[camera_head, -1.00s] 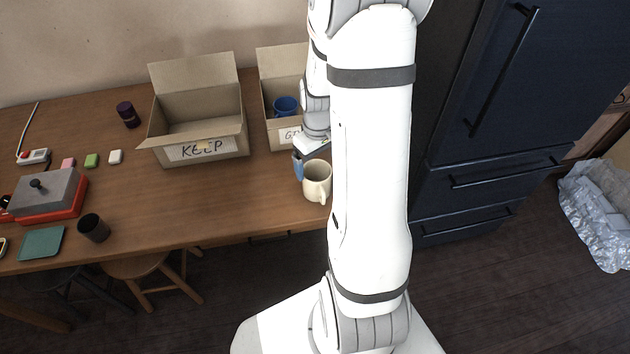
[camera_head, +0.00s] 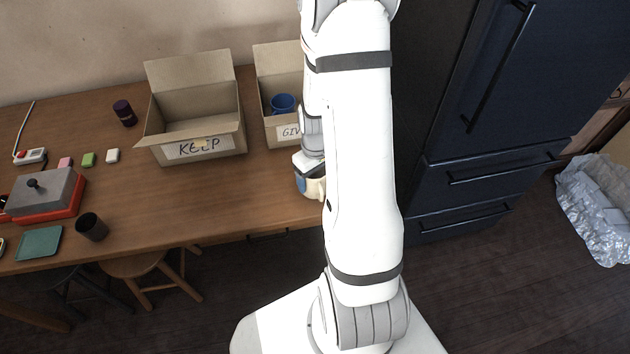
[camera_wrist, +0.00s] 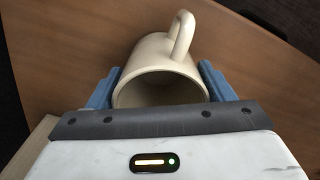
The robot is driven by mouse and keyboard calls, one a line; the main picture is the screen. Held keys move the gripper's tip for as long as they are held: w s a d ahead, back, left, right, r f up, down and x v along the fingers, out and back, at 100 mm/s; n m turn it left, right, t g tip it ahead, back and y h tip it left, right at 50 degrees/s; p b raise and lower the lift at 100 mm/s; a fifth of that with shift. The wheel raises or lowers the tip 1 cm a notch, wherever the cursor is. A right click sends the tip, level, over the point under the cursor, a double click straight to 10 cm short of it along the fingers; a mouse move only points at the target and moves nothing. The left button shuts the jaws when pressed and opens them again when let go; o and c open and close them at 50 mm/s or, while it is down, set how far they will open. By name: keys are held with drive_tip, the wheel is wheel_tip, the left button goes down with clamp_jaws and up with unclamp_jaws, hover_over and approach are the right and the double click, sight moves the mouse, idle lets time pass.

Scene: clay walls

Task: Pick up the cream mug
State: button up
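The cream mug (camera_wrist: 151,52) stands between the two blue fingers of my gripper (camera_wrist: 160,88) in the wrist view, its open mouth facing the camera and its handle pointing up in the picture. The fingers are apart, one on each side of the rim, with a narrow gap seeming to show beside the mug. In the head view the mug (camera_head: 316,188) is at the table's right front edge, partly hidden by my gripper (camera_head: 308,184) and arm.
The wooden table (camera_head: 215,205) is clear left of the mug. The KEEP box (camera_head: 198,147) and the GIVE box (camera_head: 284,131), holding a blue mug (camera_head: 283,103), stand behind. A dark cup (camera_head: 92,227) is near the front edge. A dark refrigerator (camera_head: 490,100) stands right.

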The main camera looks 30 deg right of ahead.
drive_tip(key=c, duration=0.8)
